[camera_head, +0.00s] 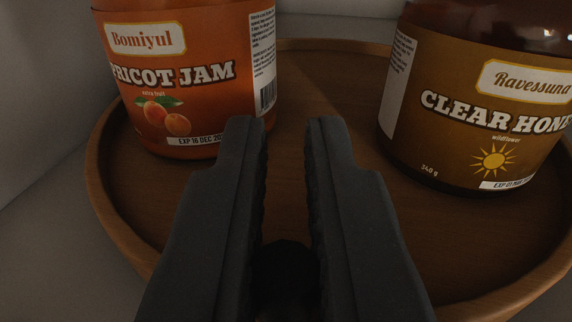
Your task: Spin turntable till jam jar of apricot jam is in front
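The apricot jam jar (190,85) stands upright on the left part of the wooden turntable (110,200). Its orange label faces me, and its top is cut off by the picture edge. My gripper (286,122) is open and empty, with its two dark fingers parted over the turntable. The left fingertip overlaps the lower right of the jam jar in the picture; I cannot tell whether they touch. Bare wood shows between the fingertips. Part of the turntable is hidden behind my fingers and the jars.
A clear honey jar (480,105) with a brown label stands on the right part of the turntable. The turntable has a raised rim. A pale wall (40,90) is close on the left. Bare wood lies between the two jars.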

